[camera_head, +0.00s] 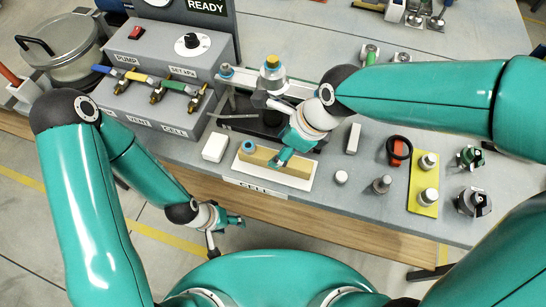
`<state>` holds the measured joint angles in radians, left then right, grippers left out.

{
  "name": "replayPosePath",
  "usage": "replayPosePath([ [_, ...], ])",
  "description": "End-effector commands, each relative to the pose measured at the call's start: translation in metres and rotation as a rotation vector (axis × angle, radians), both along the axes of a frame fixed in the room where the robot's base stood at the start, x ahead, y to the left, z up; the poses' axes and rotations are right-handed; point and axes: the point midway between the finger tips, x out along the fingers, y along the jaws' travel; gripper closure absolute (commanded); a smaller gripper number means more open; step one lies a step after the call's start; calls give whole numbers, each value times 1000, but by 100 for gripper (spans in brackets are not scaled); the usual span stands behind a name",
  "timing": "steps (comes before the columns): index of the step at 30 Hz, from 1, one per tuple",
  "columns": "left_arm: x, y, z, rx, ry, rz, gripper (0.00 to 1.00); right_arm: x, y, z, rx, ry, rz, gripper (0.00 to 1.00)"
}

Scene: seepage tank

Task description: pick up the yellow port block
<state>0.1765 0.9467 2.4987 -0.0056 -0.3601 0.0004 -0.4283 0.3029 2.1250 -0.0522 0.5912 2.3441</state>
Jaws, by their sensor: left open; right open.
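A long mustard-yellow block (296,169) with a blue ring (248,147) at its left end lies on a white plate (297,184) near the table's front edge. It looks like the yellow port block. My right gripper (281,161) is open, pointing down at the middle of this block and hiding part of it. Whether its fingers touch the block I cannot tell. My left gripper (238,220) is open and empty, low in front of the table edge, apart from the block.
A white block (215,147) stands left of the plate. A grey block (353,138), a white cap (341,177), a red-black part (397,151) and a yellow plate with metal cylinders (424,208) stand to the right. A valve box (150,110) is behind left.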

Motion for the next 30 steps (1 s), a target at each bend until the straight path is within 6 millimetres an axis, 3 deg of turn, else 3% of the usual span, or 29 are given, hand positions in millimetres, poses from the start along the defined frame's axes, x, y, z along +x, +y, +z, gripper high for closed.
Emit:
replayPosePath([
  [9,0,0,3,0,0,0,40,-1,12,-40,-2,5,1,38],
  [19,0,0,3,0,0,0,40,1,15,-46,-1,2,-1,39],
  [30,0,0,3,0,0,0,40,1,15,-46,-1,2,-1,100],
])
